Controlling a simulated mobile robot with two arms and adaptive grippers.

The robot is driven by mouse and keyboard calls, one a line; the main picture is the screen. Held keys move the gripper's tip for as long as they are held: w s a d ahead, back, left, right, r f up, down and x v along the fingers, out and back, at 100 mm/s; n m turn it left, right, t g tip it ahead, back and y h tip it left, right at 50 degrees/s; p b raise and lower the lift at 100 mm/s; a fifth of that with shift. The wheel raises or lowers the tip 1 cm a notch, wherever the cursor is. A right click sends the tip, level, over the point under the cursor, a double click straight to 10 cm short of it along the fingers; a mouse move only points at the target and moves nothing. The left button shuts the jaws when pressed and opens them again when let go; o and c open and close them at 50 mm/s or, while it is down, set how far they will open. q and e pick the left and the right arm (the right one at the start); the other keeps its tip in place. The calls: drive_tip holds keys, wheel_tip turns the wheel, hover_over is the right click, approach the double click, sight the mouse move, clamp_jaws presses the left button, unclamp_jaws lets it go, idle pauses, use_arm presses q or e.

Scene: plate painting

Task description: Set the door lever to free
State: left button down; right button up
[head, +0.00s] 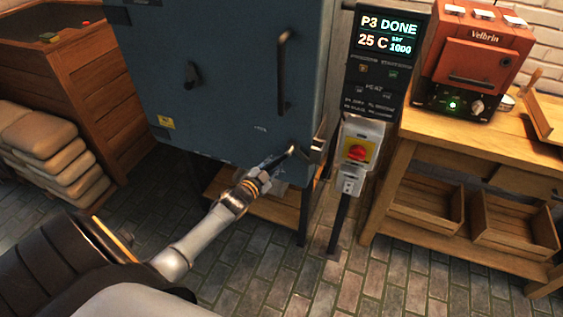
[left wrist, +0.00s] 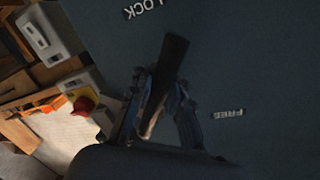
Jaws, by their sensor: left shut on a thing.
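The dark blue kiln door (head: 225,80) is closed in the head view. The door lever (head: 291,151) is a dark bar near the door's lower right corner. My left gripper (head: 274,166) is shut on it. In the left wrist view the lever (left wrist: 168,65) runs between the two fingers of the gripper (left wrist: 158,98), tilted in the picture. A LOCK label (left wrist: 148,8) shows above it and a FREE label (left wrist: 228,113) to its lower right. The fingers partly hide the lever. My right gripper is not in view.
A post with a display (head: 388,40) reading P3 DONE and 25 C, and a red switch (head: 357,151), stands right of the door. A vertical handle (head: 283,72) is on the door. A wooden bench (head: 470,145) bears a small red oven (head: 478,60). Brick floor lies below.

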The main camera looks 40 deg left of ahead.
sight(272, 140)
use_arm(q)
drive_tip(key=shift+s+a+r+m+p, duration=0.4)
drive_tip(key=shift+a+r+m+p, duration=0.15)
drive_tip(key=shift+m, duration=0.25)
drive_tip(key=shift+a+r+m+g+y+p, duration=0.2)
drive_tip(key=shift+a+r+m+y+p, duration=0.15)
drive_tip(key=shift+m, duration=0.2)
drive_tip(key=shift+a+r+m+g+y+p, duration=0.15)
drive_tip(key=shift+r+m+g+p, duration=0.1)
drive_tip(key=shift+r+m, duration=0.25)
drive_tip(key=shift+a+r+m+y+p, duration=0.3)
drive_tip(key=shift+r+m+p, duration=0.3)
drive_tip(key=shift+m, duration=0.55)
drive_tip(key=shift+r+m+y+p, duration=0.4)
drive_tip(key=shift+r+m, duration=0.65)
drive_tip(key=shift+m, duration=0.35)
drive_tip(key=c, duration=1.3)
unclamp_jaws()
drive_tip(key=shift+r, duration=0.15)
drive_tip(key=shift+s, duration=0.15)
drive_tip(key=v, duration=1.1)
drive_tip(key=shift+s+d+r, duration=0.2)
drive_tip(key=shift+s+r, duration=0.05)
drive_tip(key=shift+s, duration=0.05)
